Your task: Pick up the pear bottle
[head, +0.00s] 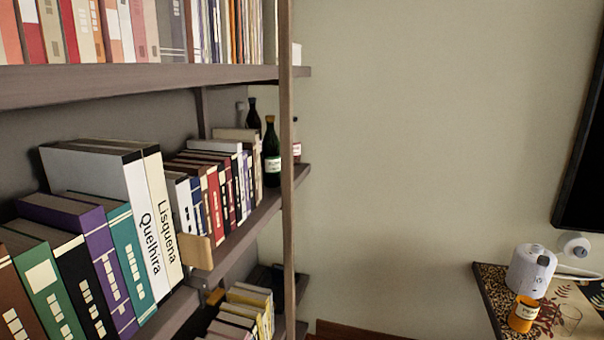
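Dark bottles stand at the right end of the bookshelf's middle shelf. The front one is a dark green bottle (271,150) with a pale label, upright beside the row of books. Another dark bottle (253,115) stands behind it, partly hidden. A small orange container (523,313) with a dark band and lettering stands on the patterned table at the lower right. Its lettering is too small to read surely, so I cannot tell which of these is the pear bottle. My gripper is not in view.
The bookshelf's upright post (287,200) stands just right of the front bottle. Books (120,200) fill the shelf to its left. A white device (530,271) and a clear glass (568,319) stand on the table (489,283). The wall between shelf and table is bare.

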